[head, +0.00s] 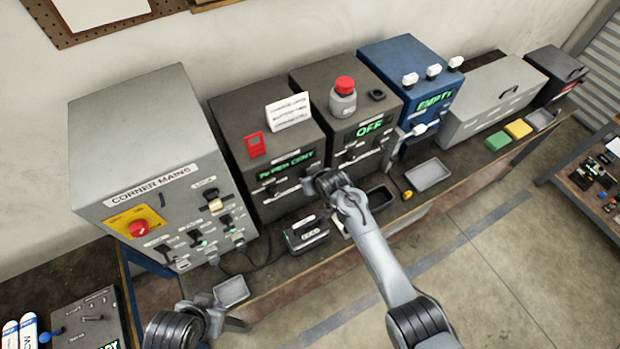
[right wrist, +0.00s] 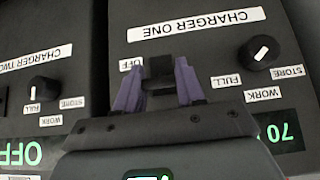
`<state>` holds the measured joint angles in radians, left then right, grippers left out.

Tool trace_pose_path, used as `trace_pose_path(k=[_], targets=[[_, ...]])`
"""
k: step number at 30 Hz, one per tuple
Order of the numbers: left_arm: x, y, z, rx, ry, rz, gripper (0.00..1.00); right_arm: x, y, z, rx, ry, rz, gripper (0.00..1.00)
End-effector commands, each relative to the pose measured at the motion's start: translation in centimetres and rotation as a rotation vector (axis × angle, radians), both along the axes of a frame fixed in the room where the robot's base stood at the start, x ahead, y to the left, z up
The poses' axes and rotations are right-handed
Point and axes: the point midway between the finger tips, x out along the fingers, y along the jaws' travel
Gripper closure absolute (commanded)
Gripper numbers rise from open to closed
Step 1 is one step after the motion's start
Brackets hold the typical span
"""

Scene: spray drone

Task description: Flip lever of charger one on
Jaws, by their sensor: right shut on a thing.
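Charger one (head: 232,115) is the dark box right of the grey mains cabinet, with a green lit display (head: 285,172). My right gripper (head: 313,184) is at the lower right of its front. In the right wrist view the panel appears upside down, with the label "CHARGER ONE" (right wrist: 196,25). There the purple fingers of my right gripper (right wrist: 160,84) are closed on the black lever (right wrist: 158,66), beside a partly covered "OFF" label (right wrist: 130,65). The lever's base is partly hidden. My left gripper (head: 222,313) is low at the left, fingers apart and empty.
Charger two (head: 318,76) stands right of charger one and its display reads "OFF". A black battery pack (head: 305,235) lies on the bench below my right gripper. A small grey tray (head: 231,292) is near my left gripper. The grey "CORNER MAINS" cabinet (head: 140,130) stands at the left.

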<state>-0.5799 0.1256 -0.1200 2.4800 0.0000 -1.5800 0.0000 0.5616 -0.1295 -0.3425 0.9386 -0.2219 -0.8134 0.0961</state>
Motion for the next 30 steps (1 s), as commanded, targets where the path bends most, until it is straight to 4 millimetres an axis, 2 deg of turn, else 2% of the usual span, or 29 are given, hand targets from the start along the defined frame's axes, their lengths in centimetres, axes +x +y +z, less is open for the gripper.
trace_pose_path(k=[7,8,12,23,30], targets=[[0.0,0.0,0.0,0.002,0.001,-0.002,1.00,0.0,0.0,0.0,0.000,0.001,0.000,0.92],[0.0,0.0,0.0,0.002,0.001,-0.002,1.00,0.0,0.0,0.0,0.000,0.001,0.000,0.59],[0.0,0.0,0.0,0.000,0.001,0.000,1.00,0.0,0.0,0.0,0.000,0.000,0.000,0.37],[0.0,-0.3,0.0,-0.012,0.001,0.008,1.00,-0.1,0.0,0.1,0.000,0.000,0.000,0.36],[0.0,-0.3,0.3,-0.011,0.001,0.007,1.00,-0.9,-0.5,1.4,0.002,-0.001,-0.001,0.36]])
